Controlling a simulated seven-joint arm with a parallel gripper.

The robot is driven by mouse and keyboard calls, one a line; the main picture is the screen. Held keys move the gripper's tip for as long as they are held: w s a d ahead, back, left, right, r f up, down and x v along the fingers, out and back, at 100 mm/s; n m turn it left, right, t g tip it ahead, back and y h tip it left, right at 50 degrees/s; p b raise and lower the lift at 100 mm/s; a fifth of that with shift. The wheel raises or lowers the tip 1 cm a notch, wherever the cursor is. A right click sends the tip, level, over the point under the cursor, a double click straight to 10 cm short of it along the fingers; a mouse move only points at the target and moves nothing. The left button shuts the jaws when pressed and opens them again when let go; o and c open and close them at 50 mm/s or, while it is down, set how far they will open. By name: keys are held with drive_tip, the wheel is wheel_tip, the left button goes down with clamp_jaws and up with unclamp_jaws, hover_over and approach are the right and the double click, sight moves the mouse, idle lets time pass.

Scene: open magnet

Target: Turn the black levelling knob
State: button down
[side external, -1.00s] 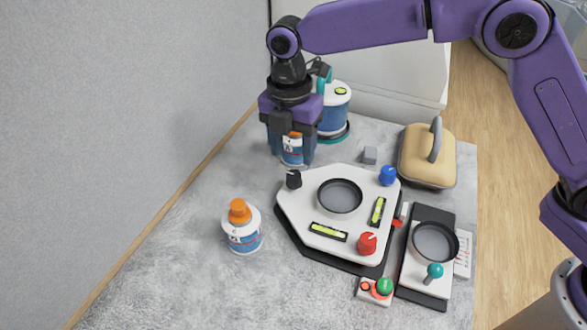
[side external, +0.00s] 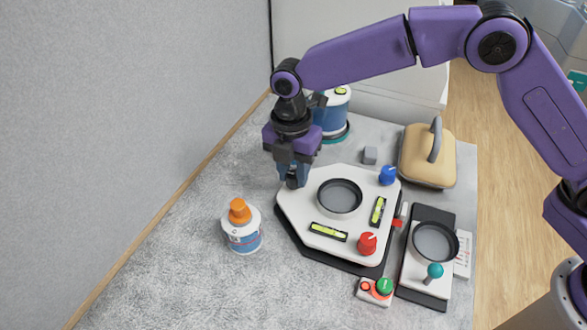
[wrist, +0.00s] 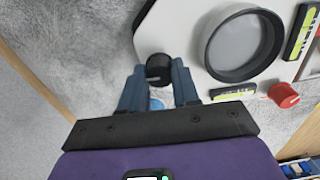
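The black levelling knob (wrist: 158,69) is on the corner of a white levelling plate (side external: 300,212). In the side view it is mostly hidden by my gripper (side external: 292,178), with a dark part showing between the fingertips. In the wrist view my gripper (wrist: 159,70) has one blue finger on each side of the knob, with the fingertips very close to it. I cannot tell whether the fingers touch it or leave a small gap.
The plate carries a blue knob (side external: 387,175), a red knob (side external: 367,243), a round dish (side external: 340,197) and two green levels. An orange-capped bottle (side external: 242,232) stands to the left. A tan case (side external: 425,165) is at the back right. The front left table is clear.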

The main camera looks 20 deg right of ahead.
idle(0.3)
drive_tip(key=m, duration=0.4)
drive_tip(key=shift+m, duration=0.4)
drive_tip(key=m, duration=1)
drive_tip(key=shift+r, duration=0.1)
drive_tip(key=m, duration=0.4)
drive_tip(key=shift+m, duration=0.4)
drive_tip(key=c, duration=0.8)
unclamp_jaws()
